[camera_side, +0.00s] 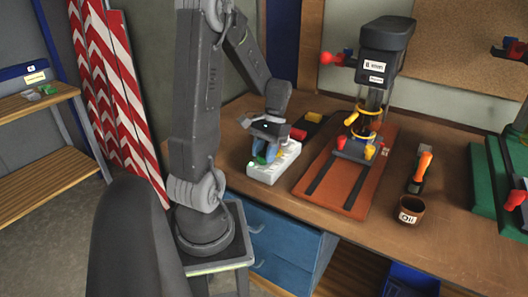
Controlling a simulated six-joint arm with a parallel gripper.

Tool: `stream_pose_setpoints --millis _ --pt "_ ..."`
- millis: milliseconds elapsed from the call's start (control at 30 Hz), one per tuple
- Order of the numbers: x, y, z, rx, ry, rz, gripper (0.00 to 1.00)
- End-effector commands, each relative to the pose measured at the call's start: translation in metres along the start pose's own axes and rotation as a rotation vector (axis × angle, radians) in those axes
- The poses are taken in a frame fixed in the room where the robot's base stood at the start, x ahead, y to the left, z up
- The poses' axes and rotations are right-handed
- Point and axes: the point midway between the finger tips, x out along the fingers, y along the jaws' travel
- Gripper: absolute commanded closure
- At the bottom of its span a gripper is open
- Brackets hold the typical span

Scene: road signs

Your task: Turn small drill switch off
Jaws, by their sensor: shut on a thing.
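A drill press (383,50) with a dark grey head stands on a reddish-brown base at the back of the bench. My gripper (264,152) points down over the left end of a white switch box (281,163) on the bench, left of the drill. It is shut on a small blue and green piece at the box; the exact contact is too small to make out. The gripper hides part of the box top. Which switch belongs to the small drill, and its position, I cannot tell.
Right of the drill are an orange-handled tool (424,165), a brown pot (410,209) marked OIL and a larger green machine (490,185). A black tray (310,125) lies behind the box. Bare wood (285,205) shows along the front edge.

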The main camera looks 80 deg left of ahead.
Motion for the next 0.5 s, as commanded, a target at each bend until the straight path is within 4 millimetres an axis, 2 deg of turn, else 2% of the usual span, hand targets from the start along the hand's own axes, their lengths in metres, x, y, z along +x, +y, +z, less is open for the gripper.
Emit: stream_pose_setpoints --millis 500 --pt "0.0002 0.0025 0.0007 0.431 0.000 -0.179 0.88"
